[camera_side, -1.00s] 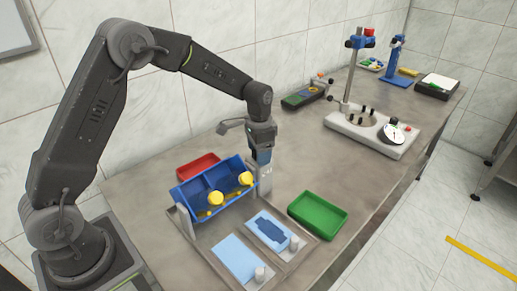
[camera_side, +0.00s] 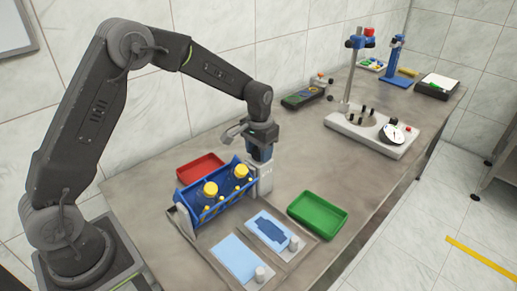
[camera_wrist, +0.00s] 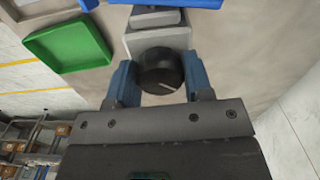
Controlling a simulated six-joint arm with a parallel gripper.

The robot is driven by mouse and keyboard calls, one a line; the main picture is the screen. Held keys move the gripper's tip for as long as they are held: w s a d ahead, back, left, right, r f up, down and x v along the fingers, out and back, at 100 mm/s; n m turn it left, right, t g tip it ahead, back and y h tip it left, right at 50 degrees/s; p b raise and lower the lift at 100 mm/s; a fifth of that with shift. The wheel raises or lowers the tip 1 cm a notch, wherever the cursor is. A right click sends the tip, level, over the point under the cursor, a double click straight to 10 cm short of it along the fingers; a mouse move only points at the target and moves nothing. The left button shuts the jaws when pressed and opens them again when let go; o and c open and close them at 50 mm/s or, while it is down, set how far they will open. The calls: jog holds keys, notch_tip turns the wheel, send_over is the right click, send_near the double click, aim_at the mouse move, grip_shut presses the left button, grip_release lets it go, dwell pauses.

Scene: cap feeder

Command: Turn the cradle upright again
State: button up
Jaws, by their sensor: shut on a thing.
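The blue cradle (camera_side: 228,203) hangs between two grey posts in the side view. It holds two large yellow caps (camera_side: 210,188) and several small yellow pieces along its front. It looks close to upright; any small remaining tilt is hard to judge. My gripper (camera_side: 261,156) is at the cradle's far right end, above the right post (camera_side: 265,180). In the wrist view, its two blue fingers are shut on a round black knob (camera_wrist: 160,72) in front of the grey post (camera_wrist: 158,38). A strip of the cradle (camera_wrist: 195,3) shows at the top edge there. The knob is hidden in the side view.
A red tray (camera_side: 199,168) lies behind the cradle and a green tray (camera_side: 318,214) to its right. Light blue pads (camera_side: 238,258) lie on grey plates in front. A stand with a pale base (camera_side: 350,130) is farther back. Bare bench lies between.

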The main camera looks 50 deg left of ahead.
jog(key=n, duration=0.4)
jog(key=shift+n, duration=0.3)
jog(key=o, duration=0.8)
jog(key=m, duration=0.7)
jog(key=shift+c, duration=0.2)
